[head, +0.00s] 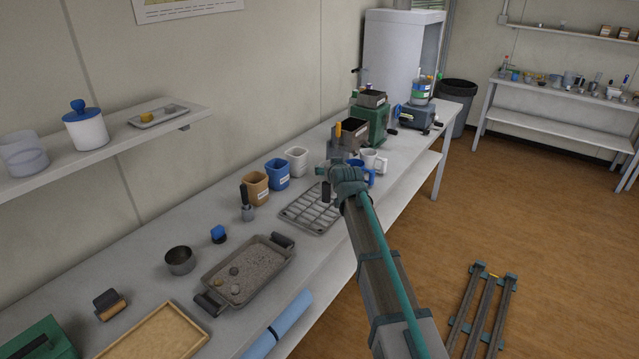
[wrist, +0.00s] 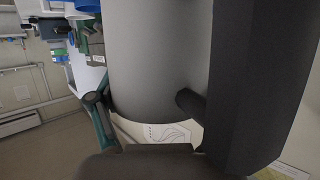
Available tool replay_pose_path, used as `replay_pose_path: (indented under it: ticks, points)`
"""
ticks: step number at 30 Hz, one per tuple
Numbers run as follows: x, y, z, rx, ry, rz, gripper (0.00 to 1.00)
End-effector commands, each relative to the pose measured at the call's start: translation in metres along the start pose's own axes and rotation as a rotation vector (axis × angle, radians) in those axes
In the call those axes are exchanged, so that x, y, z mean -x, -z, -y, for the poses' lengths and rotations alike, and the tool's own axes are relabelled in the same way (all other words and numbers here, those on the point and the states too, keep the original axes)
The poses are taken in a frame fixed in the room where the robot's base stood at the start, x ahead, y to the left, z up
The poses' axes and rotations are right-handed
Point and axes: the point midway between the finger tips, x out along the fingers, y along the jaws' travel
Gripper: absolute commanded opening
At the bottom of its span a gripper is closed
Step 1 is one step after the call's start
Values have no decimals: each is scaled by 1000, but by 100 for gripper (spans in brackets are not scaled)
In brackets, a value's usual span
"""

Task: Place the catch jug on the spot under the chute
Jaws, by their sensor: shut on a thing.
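My gripper (head: 338,172) is over the middle of the bench, above the far end of a wire rack. In the wrist view my gripper (wrist: 150,115) is shut on a grey cylindrical vessel (wrist: 155,65) with a dark handle, which I take to be the catch jug. Its dark handle (head: 326,192) seems to show below my gripper in the head view; its body is mostly hidden there. Just beyond is a grey machine (head: 350,134) with an orange handle, and behind it a green machine (head: 374,122) with a hopper. I cannot make out the chute or the spot under it.
A white mug (head: 373,160) and a blue vessel (head: 356,167) stand close beyond my gripper. The wire rack (head: 300,214) lies below left, with tan (head: 255,188), blue (head: 277,175) and white (head: 297,161) containers along the wall. A soil tray (head: 246,272) lies nearer.

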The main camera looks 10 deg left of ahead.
Motion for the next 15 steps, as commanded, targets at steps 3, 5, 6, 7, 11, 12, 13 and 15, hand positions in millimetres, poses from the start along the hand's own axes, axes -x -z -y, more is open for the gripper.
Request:
replay_pose_path:
  ticks: [3,5,6,7,11,12,13,15]
  points:
    - [-32,4,9,0,1,2,14]
    - [-43,-7,11,0,0,4,14]
    - [-50,-11,13,1,0,2,14]
    - [-55,-14,14,1,0,3,14]
    - [-71,-25,18,0,0,1,14]
    - [-75,-27,18,0,0,1,14]
    - [-77,-28,19,0,0,1,14]
    - [-79,-30,19,0,0,-1,14]
